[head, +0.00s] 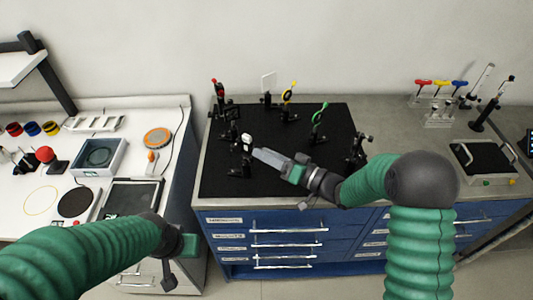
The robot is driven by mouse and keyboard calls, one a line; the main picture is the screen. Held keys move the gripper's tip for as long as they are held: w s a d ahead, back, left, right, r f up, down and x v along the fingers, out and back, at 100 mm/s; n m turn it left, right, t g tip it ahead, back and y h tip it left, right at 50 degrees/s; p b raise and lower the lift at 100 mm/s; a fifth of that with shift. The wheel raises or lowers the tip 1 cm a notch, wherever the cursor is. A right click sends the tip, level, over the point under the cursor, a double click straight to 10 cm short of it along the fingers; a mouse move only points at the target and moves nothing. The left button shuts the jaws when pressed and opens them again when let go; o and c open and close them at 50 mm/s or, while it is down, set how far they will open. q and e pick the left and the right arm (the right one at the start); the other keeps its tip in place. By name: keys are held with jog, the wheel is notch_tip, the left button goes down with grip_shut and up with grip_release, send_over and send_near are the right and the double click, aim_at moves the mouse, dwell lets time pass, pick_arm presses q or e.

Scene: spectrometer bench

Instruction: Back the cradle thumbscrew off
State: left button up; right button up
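My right gripper (258,154) reaches in from the right over the black breadboard (225,182). Its pale fingertips are close to a small black mount with a white top (246,142). I cannot tell whether they touch it, or whether the fingers are open or shut. The cradle and its thumbscrew are too small to pick out for certain among the black posts. My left gripper (169,278) hangs low at the front of the left bench, apart from the breadboard. Its fingers are too dark and small to read.
Other optic mounts stand around: a red-topped one (219,97), a yellow ring (288,93), a green ring (319,122) and a black post (357,152). A rack of coloured-handled tools (441,86) stands back right.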

grip_shut()
dwell(0.5)
jog(key=shift+s+f+n+b, duration=0.1)
jog(key=shift+f+n+b, duration=0.1)
jog(key=shift+n+b, duration=7.65)
jog(key=shift+f+n+b, duration=0.15)
jog(key=shift+n+b, duration=7.6)
jog(key=shift+b, duration=0.15)
